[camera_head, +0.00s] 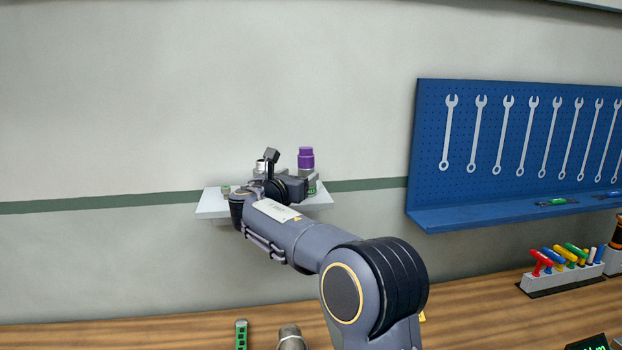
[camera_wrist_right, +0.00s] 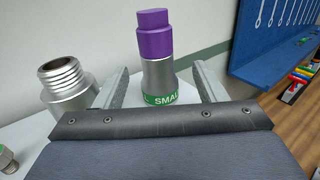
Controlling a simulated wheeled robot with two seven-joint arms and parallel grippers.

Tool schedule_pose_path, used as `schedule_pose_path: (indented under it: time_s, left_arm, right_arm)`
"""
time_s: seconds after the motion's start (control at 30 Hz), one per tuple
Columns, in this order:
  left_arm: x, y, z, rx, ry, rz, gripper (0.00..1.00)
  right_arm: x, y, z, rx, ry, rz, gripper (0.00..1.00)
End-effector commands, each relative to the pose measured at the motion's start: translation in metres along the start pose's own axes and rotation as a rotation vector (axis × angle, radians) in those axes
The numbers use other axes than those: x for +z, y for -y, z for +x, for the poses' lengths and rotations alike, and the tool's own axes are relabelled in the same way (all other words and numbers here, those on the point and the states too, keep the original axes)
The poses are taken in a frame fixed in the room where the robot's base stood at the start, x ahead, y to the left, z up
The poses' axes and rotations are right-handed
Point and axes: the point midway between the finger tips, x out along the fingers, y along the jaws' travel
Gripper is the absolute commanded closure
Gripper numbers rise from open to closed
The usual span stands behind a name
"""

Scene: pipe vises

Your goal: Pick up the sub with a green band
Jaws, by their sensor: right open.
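The sub with a green band stands upright on a small white wall shelf (camera_head: 212,207). It has a purple top (camera_head: 306,158); its grey body and lower part are partly hidden by my right arm in the head view. In the right wrist view the sub (camera_wrist_right: 157,72) shows its purple cap, silver body and green band lettered "SMAL". My right gripper (camera_wrist_right: 162,86) is open, with one finger on each side of the sub and visible gaps between. In the head view the right gripper (camera_head: 288,172) is at the shelf. My left gripper is not in view.
A silver threaded sub (camera_wrist_right: 67,85) stands left of the fingers, close to the left one. A small fitting (camera_wrist_right: 7,160) is at the lower left. A blue wrench board (camera_head: 510,150) hangs to the right. A wooden bench (camera_head: 470,310) runs below with a tool rack (camera_head: 560,278).

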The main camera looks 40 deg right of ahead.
Motion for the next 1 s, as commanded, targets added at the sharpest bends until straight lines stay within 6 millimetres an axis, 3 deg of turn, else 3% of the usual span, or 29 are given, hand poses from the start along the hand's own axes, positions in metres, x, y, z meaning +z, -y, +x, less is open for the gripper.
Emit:
schedule_pose_path:
  time_s: [0.5, 0.83, 1.0]
  left_arm:
    - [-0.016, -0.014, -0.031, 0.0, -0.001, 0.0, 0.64]
    - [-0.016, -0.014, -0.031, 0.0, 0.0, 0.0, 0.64]
    - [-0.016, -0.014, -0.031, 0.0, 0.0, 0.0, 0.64]
  right_arm:
    - [-0.004, -0.003, 0.066, -0.001, -0.002, 0.002, 0.36]
    - [-0.007, -0.003, 0.073, 0.001, -0.002, 0.003, 0.36]
    - [-0.007, -0.003, 0.073, 0.001, -0.002, 0.003, 0.58]
